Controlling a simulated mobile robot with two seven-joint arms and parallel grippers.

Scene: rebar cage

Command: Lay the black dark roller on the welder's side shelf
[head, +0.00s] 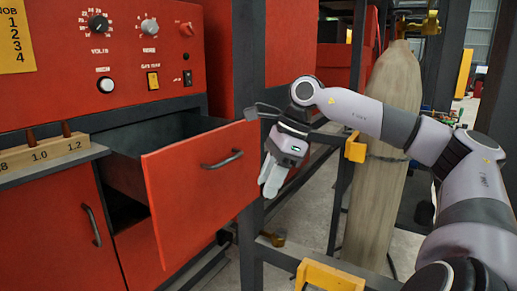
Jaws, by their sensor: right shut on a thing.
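My right gripper (269,183) is beside the right edge of the open drawer's red front (195,185), pointing down. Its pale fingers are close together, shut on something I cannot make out. The fingers are apart from the drawer handle (222,160). The welder's side shelf (80,157) is a grey ledge at the left. A wooden block (42,153) marked 1.0 and 1.2, with two brown pegs, stands on it. I cannot pick out a black roller anywhere. My left gripper is not in view.
The red welder panel (120,45) with knobs rises behind the shelf. The drawer (135,165) sticks out between shelf and gripper. A dark post (250,50) stands behind the gripper. A tall grey cylinder (378,170) and yellow brackets (330,277) are at the right.

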